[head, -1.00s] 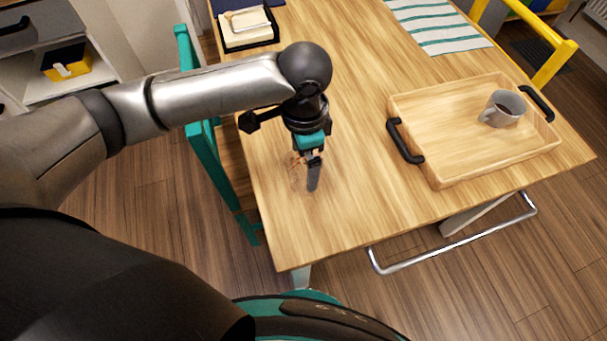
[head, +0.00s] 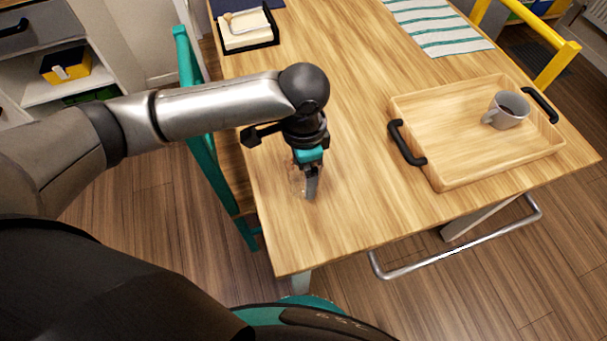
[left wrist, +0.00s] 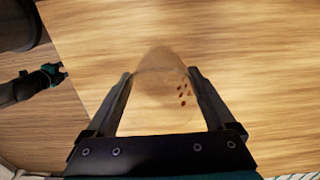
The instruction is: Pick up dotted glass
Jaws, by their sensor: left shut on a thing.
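The dotted glass (left wrist: 165,98) is clear, with several small brown dots on its side. In the left wrist view it sits between the two fingers of my left gripper (left wrist: 163,78), which is shut on it. In the head view my left gripper (head: 309,193) points down near the table's left front edge. There the glass (head: 297,183) shows only as a faint shape, mostly hidden behind the fingers. I cannot tell whether the glass touches the table.
A wooden tray (head: 455,178) with black handles stands at the table's right, holding a grey mug (head: 507,110). A black holder (head: 250,45) with napkins and a striped cloth (head: 437,27) lie at the back. A teal chair (head: 205,160) stands at the left edge. The table's middle (head: 345,110) is clear.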

